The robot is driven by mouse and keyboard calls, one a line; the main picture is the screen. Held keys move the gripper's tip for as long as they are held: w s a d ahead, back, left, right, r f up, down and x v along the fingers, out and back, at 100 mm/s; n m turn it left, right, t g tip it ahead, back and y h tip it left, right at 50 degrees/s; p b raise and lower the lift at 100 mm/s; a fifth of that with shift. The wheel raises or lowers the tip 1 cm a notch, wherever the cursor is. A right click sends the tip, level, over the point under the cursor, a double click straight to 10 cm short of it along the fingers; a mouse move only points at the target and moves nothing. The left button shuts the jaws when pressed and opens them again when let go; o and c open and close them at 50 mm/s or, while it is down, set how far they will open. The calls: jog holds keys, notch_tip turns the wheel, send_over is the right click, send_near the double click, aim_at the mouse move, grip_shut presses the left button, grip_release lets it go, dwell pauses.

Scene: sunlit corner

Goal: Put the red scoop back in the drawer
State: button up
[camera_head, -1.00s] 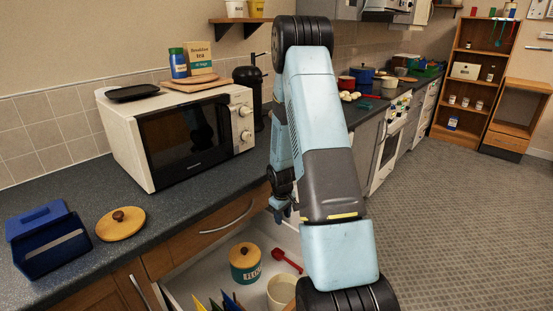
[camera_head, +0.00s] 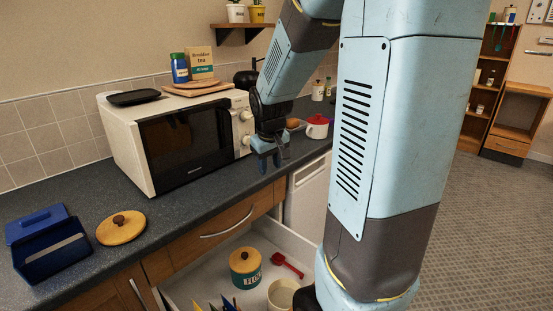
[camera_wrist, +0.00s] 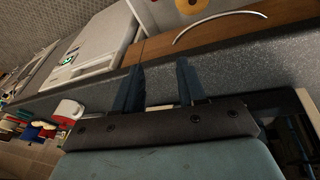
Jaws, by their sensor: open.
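The red scoop (camera_head: 288,265) lies on the floor of the open, white-lined drawer (camera_head: 212,275), right of a teal canister. Nothing holds it. My gripper (camera_head: 271,160) is open and empty, above the front edge of the counter, right of the microwave and higher than the drawer. In the wrist view the two fingers (camera_wrist: 158,88) are apart with nothing between them. I cannot make out the scoop in the wrist view. My arm covers the right end of the drawer in the head view.
The drawer also holds the wooden-lidded canister (camera_head: 245,267), a cream pot (camera_head: 282,293) and several coloured upright items. The microwave (camera_head: 185,137) stands on the counter. A blue box (camera_head: 50,247), a round wooden lid (camera_head: 121,228) and a red-and-white pot (camera_head: 317,126) are also there.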

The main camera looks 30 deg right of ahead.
jog(key=s+a+r+t, duration=0.1)
jog(key=s+a+r, duration=0.3)
jog(key=s, duration=0.6)
jog(key=s+a+r+m+t+y, duration=0.1)
jog(key=s+a+r, duration=0.3)
jog(key=s+r, duration=0.4)
jog(key=shift+s+a+r, duration=0.15)
jog(key=shift+s+r, duration=0.15)
jog(key=shift+s, duration=0.7)
